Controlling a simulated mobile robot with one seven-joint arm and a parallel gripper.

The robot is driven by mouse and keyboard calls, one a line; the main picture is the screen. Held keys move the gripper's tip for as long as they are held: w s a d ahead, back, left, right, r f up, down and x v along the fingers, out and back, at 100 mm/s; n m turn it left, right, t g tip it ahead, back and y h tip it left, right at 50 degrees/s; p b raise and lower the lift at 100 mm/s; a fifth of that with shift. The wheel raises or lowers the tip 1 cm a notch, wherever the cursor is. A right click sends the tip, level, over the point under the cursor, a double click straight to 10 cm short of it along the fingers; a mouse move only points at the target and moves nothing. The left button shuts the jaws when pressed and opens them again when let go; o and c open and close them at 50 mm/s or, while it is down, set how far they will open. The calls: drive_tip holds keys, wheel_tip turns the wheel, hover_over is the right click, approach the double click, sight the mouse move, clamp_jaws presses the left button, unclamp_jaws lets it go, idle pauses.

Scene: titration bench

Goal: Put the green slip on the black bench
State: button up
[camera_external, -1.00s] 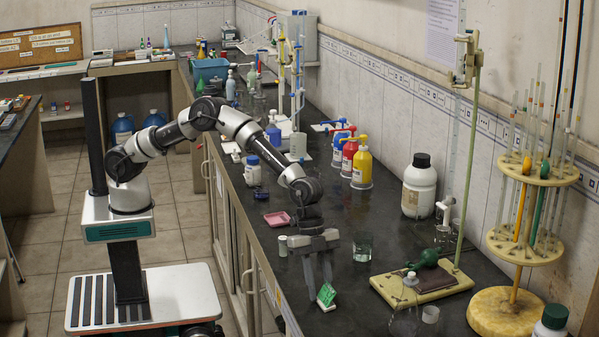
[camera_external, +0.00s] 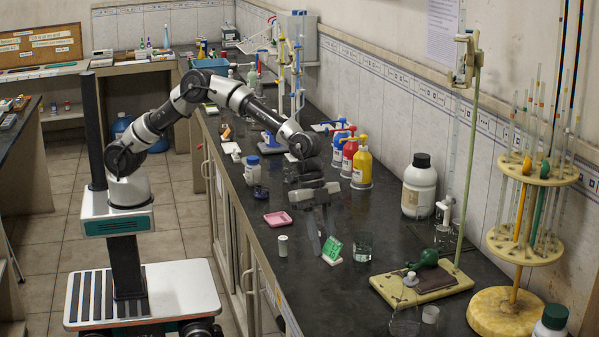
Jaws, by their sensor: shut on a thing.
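The green slip (camera_external: 333,247) is a small green piece with a white lower edge, tilted upright at the tips of my gripper (camera_external: 325,236). My gripper points down over the black bench (camera_external: 300,305) and is shut on the slip. The slip is just left of a small glass beaker (camera_external: 362,248). I cannot tell whether its lower edge touches the bench top.
A pink tray (camera_external: 277,219) and a small pale cylinder (camera_external: 283,246) are to the left. A wooden stand base (camera_external: 395,289) with a green bulb is at the right. Red and yellow bottles (camera_external: 361,165) stand behind. The bench front is clear.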

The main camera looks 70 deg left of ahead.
drive_tip(key=w+a+r+n+t+p, duration=0.1)
drive_tip(key=w+a+r+n+p, duration=0.1)
drive_tip(key=a, duration=0.5)
drive_tip(key=w+a+r+n+t+p, duration=0.1)
drive_tip(key=w+a+r+n, duration=0.1)
drive_tip(key=a, duration=0.6)
drive_tip(key=s+a+r+n+t+y+p, duration=0.15)
drive_tip(key=a+n, duration=0.25)
drive_tip(key=a, duration=0.7)
drive_tip(key=s+a+r+n+y+p, duration=0.1)
drive_tip(key=s+a+r+n+p, duration=0.2)
drive_tip(key=a, duration=0.8)
drive_tip(key=s+a+r+n+y+p, duration=0.1)
drive_tip(key=s+a+n+y+p, duration=0.2)
drive_tip(key=a, duration=0.8)
drive_tip(key=w+d+f+m+g+h+b, duration=0.1)
drive_tip(key=w+d+f+m+h+b, duration=0.2)
drive_tip(key=d, duration=0.9)
drive_tip(key=w+d+f+m+h+b, duration=0.1)
drive_tip(key=w+d+f+m+b, duration=0.3)
drive_tip(key=d, duration=0.9)
drive_tip(key=s+d+f+m+g+h+b, duration=0.1)
drive_tip(key=s+d+m+b, duration=0.1)
drive_tip(key=d, duration=1.1)
drive_tip(key=s+d+f+m+g+b, duration=0.2)
drive_tip(key=d+m, duration=0.4)
drive_tip(key=d, duration=0.8)
drive_tip(key=shift+s+d+f+h+b, duration=0.2)
drive_tip(key=shift+s+d+h+b, duration=0.15)
drive_tip(key=shift+s+b, duration=0.45)
